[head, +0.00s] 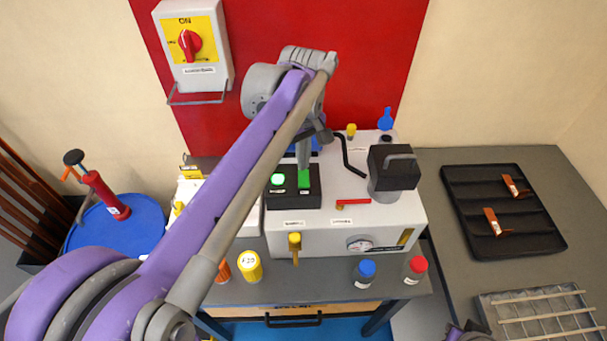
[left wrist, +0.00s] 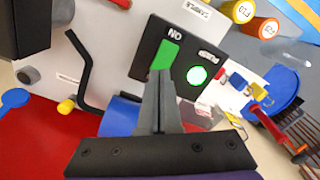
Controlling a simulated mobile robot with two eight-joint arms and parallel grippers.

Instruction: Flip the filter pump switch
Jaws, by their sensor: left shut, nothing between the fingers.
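The switch is a green rocker (head: 305,179) on a black control box (head: 293,201), beside a round green lamp (head: 277,180) that is lit. In the left wrist view the rocker (left wrist: 163,58) lies just beyond my fingertips, next to lettering that reads "ON", and the lamp (left wrist: 197,75) glows. My left gripper (head: 304,163) is shut and empty, pointing down over the rocker. Its closed fingers (left wrist: 158,85) overlap the rocker's near end in the wrist view; whether they touch it I cannot tell.
The grey machine (head: 340,225) carries a black-topped cylinder (head: 393,168), a bent black rod (head: 347,158) and a small red lever (head: 352,201). Yellow (head: 250,266), blue (head: 365,272) and red (head: 416,268) containers stand in front. A black tray (head: 478,235) lies right.

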